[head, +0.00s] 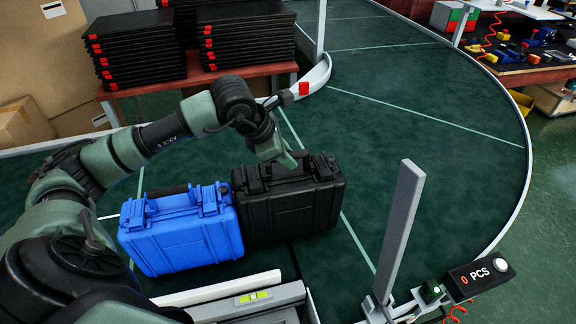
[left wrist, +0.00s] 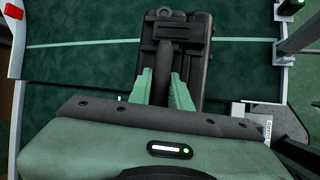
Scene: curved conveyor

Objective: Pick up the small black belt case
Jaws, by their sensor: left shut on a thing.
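The black case (head: 292,215) stands on the dark green conveyor belt (head: 420,130), right beside a blue case (head: 185,240). My left gripper (head: 285,160) is at the top of the black case, shut on its handle. In the left wrist view, the green fingers (left wrist: 163,90) sit on both sides of the dark handle (left wrist: 162,62), and the black case (left wrist: 188,38) extends beyond them. The case appears to rest on the belt; its underside is hidden. My right gripper is not in view.
Stacks of black trays (head: 245,38) stand on a reddish table behind the belt. A grey upright post (head: 400,232) and a counter box marked PCS (head: 482,275) stand at the front right. Open belt lies to the right of the black case.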

